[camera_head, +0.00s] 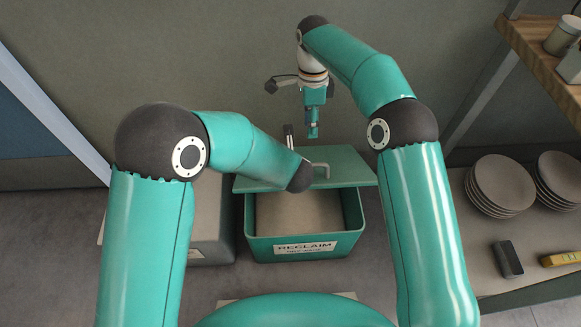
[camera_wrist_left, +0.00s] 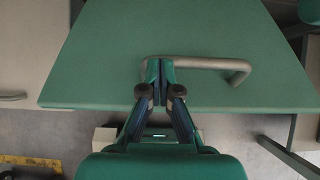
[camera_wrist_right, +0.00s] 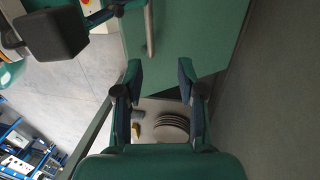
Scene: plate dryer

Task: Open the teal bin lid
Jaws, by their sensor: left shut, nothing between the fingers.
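The teal bin (camera_head: 258,245), labelled RECLAIM, stands in the middle of the head view. Its teal lid (camera_head: 345,172) is partly raised at the back, and the front of the opening shows a grey inside. A grey bar handle (camera_head: 322,171) is on the lid; it also shows in the left wrist view (camera_wrist_left: 215,63).
A grey bin (camera_head: 215,225) stands left of the teal bin. On the right, a counter (camera_head: 465,240) holds stacked plates (camera_head: 500,183), a dark block (camera_head: 507,259) and a yellow item (camera_head: 563,259). A wooden shelf (camera_head: 540,50) is above. A wall is behind.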

